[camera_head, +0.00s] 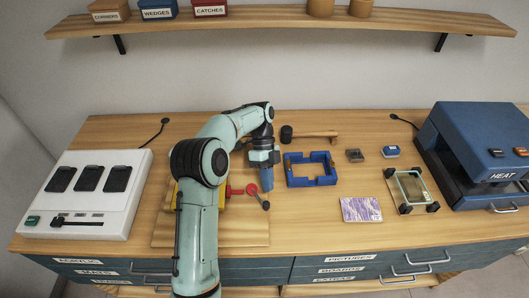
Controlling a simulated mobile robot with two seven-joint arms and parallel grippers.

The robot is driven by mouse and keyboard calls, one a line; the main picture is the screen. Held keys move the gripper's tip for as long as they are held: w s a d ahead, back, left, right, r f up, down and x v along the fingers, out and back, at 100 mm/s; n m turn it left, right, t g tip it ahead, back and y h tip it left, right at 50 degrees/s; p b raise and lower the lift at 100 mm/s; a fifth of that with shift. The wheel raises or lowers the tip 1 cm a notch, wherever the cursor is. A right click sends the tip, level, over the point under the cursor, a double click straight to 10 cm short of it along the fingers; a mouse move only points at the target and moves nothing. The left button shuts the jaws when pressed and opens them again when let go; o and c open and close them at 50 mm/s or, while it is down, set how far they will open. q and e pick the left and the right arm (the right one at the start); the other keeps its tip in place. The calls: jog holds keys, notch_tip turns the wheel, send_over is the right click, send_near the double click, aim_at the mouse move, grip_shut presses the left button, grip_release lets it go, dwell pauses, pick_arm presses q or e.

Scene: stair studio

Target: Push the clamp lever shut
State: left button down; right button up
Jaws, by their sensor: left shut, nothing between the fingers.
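The clamp has a red lever (238,191) that sticks out to the right from behind my left arm. A dark knob (266,205) sits near its right end. The clamp's body is mostly hidden by my arm; a yellow part (169,197) shows at the arm's left. A wooden board (240,233) lies beneath it on the bench. My left gripper (267,187) points down with its blue fingers shut and empty, just above and beside the lever's right end. I cannot tell whether it touches the lever. My right gripper is out of view.
A blue frame (289,178) and a mallet (318,134) lie right of the gripper. A patterned tile (361,209), a glass-topped fixture (411,189) and a blue heat press (470,145) stand farther right. A white panel (87,194) is at left. The front middle bench is clear.

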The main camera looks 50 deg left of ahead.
pick_arm(q)
jog(key=p+v, duration=0.3)
jog(key=v, duration=0.7)
jog(key=shift+r, duration=0.2)
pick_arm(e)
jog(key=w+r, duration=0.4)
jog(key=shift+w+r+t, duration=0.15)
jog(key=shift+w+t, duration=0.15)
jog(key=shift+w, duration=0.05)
pick_arm(q)
jog(key=shift+a, duration=0.1)
jog(key=shift+f, duration=0.1)
